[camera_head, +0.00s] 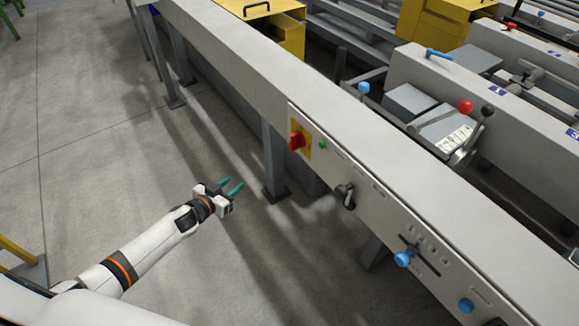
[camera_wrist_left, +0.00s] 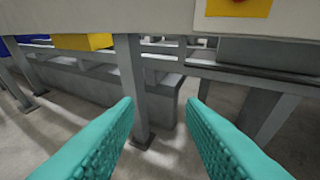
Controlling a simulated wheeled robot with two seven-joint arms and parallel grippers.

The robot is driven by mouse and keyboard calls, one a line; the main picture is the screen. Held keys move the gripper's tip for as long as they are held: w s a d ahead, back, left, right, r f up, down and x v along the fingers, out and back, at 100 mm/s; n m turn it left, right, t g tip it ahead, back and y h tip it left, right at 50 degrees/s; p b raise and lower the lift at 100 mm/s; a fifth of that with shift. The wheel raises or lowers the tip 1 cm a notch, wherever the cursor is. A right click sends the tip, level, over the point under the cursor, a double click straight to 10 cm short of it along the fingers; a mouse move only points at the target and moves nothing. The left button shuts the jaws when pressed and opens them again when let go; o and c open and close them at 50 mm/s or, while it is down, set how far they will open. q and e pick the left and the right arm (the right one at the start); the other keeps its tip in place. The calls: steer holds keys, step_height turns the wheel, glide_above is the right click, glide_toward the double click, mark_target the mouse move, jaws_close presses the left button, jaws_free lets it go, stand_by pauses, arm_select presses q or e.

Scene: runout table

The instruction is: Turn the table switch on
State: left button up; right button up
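The table's front panel carries a red rotary switch (camera_head: 296,140) on a yellow plate (camera_head: 301,150), with a small green button (camera_head: 323,145) to its right. In the left wrist view the yellow plate (camera_wrist_left: 238,7) shows at the top edge, with only the bottom of the red switch (camera_wrist_left: 240,1) visible. My left gripper (camera_head: 233,187) is open and empty, below and to the left of the switch in the head view, apart from the table. Its teal fingers (camera_wrist_left: 165,125) are spread in the wrist view. My right gripper is not in view.
The long grey table (camera_head: 240,75) runs diagonally, on legs (camera_head: 274,160). A black handle (camera_head: 346,195) and blue knobs (camera_head: 403,258) stick out of its front further right. Levers with red and black balls (camera_head: 466,107) stand behind. The floor (camera_head: 110,150) is clear.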

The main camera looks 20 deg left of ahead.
arm_select(q)
steer(key=w+d+r+m+t+h+b, duration=0.1)
steer(key=w+d+r+m+h+b, duration=0.1)
steer(key=w+d+r+h+b, duration=0.25)
steer(key=m+h+b, duration=0.3)
steer(key=b, duration=0.3)
glide_toward(290, 142)
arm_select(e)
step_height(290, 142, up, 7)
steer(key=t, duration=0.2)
arm_select(q)
steer(key=shift+g, duration=0.4)
steer(key=x, duration=0.3)
steer(key=b+x, duration=0.1)
steer(key=x, duration=0.5)
steer(key=shift+a+r, duration=0.15)
steer(key=shift+r, duration=0.15)
steer(key=shift+w, duration=0.35)
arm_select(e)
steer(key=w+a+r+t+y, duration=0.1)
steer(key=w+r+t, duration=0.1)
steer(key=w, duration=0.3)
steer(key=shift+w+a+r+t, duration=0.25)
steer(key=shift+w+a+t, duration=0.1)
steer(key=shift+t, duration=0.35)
arm_select(q)
steer(key=shift+c, duration=0.2)
jaws_close()
